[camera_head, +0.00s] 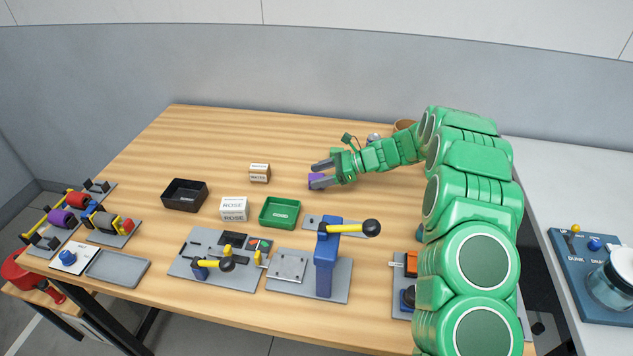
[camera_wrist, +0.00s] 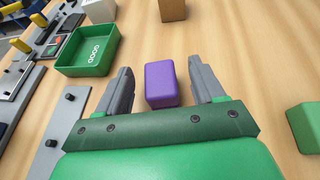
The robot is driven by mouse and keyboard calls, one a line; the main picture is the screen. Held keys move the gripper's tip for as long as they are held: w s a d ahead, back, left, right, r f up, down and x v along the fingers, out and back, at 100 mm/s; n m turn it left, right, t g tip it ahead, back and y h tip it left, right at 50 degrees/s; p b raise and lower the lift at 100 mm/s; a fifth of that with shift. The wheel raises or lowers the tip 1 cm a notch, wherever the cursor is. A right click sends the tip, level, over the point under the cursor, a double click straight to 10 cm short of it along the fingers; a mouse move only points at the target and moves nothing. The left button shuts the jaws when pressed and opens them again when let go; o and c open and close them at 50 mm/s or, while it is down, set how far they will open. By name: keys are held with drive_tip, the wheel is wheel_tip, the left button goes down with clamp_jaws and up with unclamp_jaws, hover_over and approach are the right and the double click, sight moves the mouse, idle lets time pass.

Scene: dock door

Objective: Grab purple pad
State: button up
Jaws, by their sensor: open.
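The purple pad (camera_wrist: 161,86) is a small rounded block lying on the wooden table. In the wrist view it sits between the two grey fingers of my gripper (camera_wrist: 160,88), with a gap showing on both sides. In the head view the purple pad (camera_head: 315,181) is partly hidden behind the fingers of my gripper (camera_head: 321,174). My gripper is open and empty, low over the table. Whether a finger touches the pad cannot be told.
A green tray (camera_head: 281,212), a black tray (camera_head: 184,195), a white labelled box (camera_head: 233,209) and a brown labelled box (camera_head: 260,173) stand to the left. A green block (camera_wrist: 305,126) lies right in the wrist view.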

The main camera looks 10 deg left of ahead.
sight(314, 176)
drive_tip(key=x, duration=0.4)
drive_tip(key=shift+c, duration=0.5)
drive_tip(key=c, duration=1)
